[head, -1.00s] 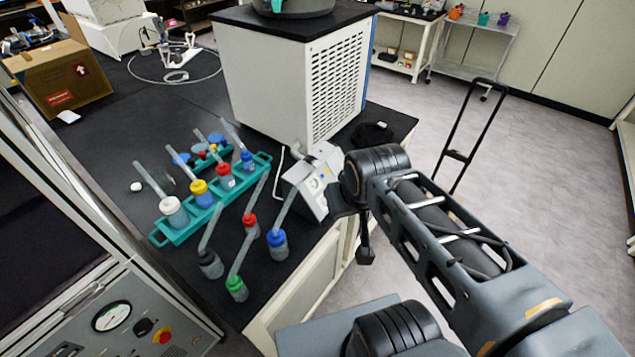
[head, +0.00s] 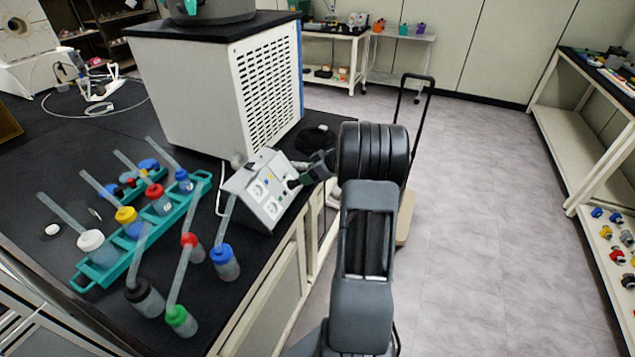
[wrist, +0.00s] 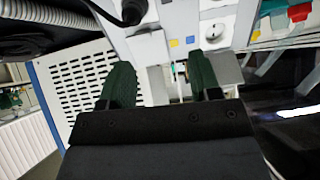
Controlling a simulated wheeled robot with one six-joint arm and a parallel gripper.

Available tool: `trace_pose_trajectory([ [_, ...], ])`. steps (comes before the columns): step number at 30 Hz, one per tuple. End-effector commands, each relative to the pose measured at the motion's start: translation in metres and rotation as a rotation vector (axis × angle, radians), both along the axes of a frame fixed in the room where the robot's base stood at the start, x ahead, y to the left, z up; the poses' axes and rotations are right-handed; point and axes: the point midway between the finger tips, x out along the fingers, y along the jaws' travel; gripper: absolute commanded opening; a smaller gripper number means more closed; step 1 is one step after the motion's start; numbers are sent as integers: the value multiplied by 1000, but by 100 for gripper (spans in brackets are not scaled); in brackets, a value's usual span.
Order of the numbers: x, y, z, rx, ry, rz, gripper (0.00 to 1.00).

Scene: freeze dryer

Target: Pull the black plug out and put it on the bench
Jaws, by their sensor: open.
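The black plug (head: 293,184) sits in the right side of the sloped face of a pale socket box (head: 249,206) on the bench's edge. In the wrist view the plug (wrist: 133,12) is at the top edge, partly cut off, with a black cord leading left. My gripper (wrist: 162,78) is open, its two dark green fingers apart with nothing held between them. The fingers point at the box face, below the plug in that view. In the head view my gripper (head: 318,165) is just right of the box, small and partly hidden by my arm. The black bench top (head: 50,180) extends left.
A teal rack (head: 110,270) with several capped bottles stands left of the box, and loose bottles stand in front of it. A large white vented unit (head: 215,90) is behind. A coiled black cable (head: 315,138) lies on the bench near the box. Open floor is at right.

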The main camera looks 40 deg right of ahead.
Motion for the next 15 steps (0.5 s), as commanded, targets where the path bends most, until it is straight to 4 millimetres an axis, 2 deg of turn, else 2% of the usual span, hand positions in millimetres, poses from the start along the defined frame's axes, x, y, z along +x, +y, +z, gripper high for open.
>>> trace_pose_trajectory([
  [1,0,-11,-12,-5,-20,-6,57],
  [3,1,-22,-19,-15,-47,-8,57],
  [6,3,-28,-26,-23,-66,-9,57],
  [15,23,-19,-43,-25,-71,-7,57],
])
